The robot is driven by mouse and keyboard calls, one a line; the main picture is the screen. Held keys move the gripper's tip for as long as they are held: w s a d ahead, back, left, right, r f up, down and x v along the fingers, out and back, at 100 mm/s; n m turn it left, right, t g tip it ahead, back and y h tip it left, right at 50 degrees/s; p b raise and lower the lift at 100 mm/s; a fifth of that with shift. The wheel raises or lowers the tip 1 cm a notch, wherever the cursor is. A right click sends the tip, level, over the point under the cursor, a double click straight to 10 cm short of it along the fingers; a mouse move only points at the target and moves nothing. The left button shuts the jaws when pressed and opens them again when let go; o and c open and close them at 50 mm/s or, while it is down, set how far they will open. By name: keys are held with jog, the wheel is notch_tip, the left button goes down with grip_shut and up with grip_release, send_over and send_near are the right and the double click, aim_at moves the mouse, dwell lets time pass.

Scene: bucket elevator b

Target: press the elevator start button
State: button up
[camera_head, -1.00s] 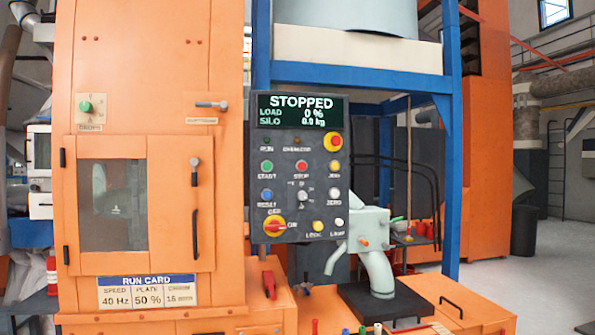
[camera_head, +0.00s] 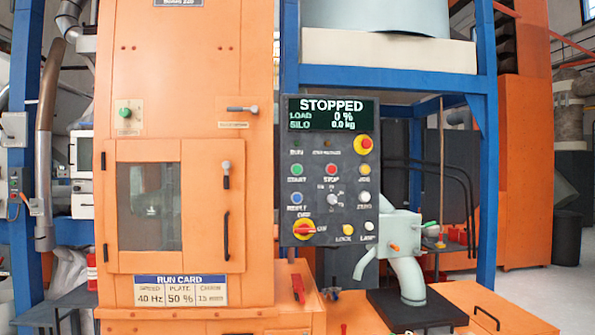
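The dark control panel (camera_head: 312,210) hangs in the middle of the head view, between the orange cabinet and the blue frame. Its green start button (camera_head: 296,170) is at the upper left of the button rows, left of the red stop button (camera_head: 331,169). The display (camera_head: 330,114) reads STOPPED, load 0 %, silo 0.0 kg. A red emergency stop on yellow (camera_head: 363,144) is at the panel's upper right. A red and yellow rotary switch (camera_head: 303,229) is at the lower left. My gripper is not in view.
An orange cabinet (camera_head: 195,75) with a windowed door stands left of the panel. A pale spout (camera_head: 408,272) over a dark plate (camera_head: 415,307) stands at lower right. A blue frame (camera_head: 485,200) rises behind. Open floor (camera_head: 550,300) shows at far right.

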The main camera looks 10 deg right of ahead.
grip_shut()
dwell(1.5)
